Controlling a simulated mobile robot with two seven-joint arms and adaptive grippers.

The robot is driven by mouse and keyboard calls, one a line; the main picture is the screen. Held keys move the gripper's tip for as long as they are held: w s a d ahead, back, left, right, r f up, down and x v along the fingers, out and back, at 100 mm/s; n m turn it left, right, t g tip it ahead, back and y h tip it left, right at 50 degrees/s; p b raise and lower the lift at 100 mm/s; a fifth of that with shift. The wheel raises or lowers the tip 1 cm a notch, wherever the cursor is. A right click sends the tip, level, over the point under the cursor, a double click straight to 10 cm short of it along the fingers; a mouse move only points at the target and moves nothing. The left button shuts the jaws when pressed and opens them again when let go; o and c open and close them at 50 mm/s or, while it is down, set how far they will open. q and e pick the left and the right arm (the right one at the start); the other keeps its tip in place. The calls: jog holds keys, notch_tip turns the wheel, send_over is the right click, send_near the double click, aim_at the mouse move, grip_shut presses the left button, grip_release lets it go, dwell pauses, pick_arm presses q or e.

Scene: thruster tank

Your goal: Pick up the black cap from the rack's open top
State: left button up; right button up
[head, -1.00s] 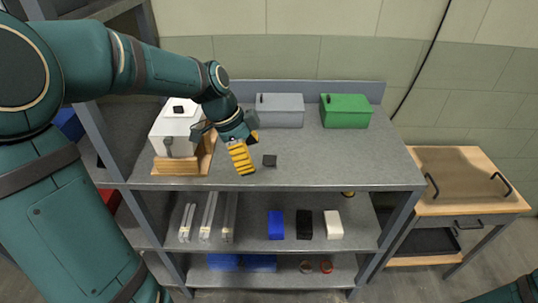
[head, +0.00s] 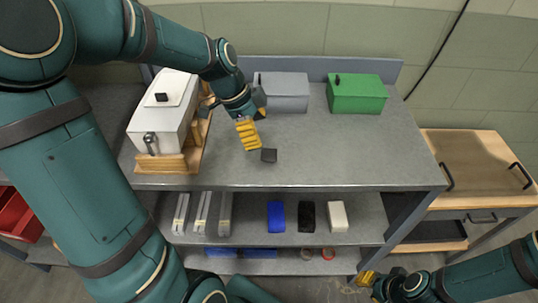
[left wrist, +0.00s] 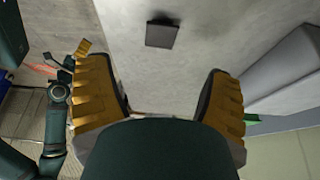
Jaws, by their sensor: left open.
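The black cap (head: 269,155), a small dark flat square, lies on the grey open top of the rack (head: 330,160). My left gripper (head: 247,134) is above the top, just up and left of the cap in the head view, with its yellow fingers pointing down. In the left wrist view the fingers (left wrist: 163,85) are spread and empty. There the cap (left wrist: 162,33) lies beyond the fingertips, between their lines and apart from both. My right gripper (head: 367,278) shows at the lower right, low beside the rack; its opening is unclear.
A white box (head: 160,115) on a wooden base stands left of my left gripper. A grey bin (head: 283,92) and a green box (head: 356,93) stand at the back. Blue, black and white blocks lie on the shelf below. A wooden-topped cart (head: 470,160) is at the right.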

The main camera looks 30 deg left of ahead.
aim_at(268, 153)
pick_arm(q)
jog(key=x, duration=0.3)
jog(key=shift+a+b+x, duration=0.15)
jog(key=shift+b+x, duration=0.2)
jog(key=shift+x, duration=1.05)
jog(key=shift+a+b+x, duration=0.15)
jog(key=shift+b+x, duration=0.15)
jog(key=shift+x, duration=1.05)
jog(key=shift+s+f, duration=0.1)
jog(key=c, duration=0.9)
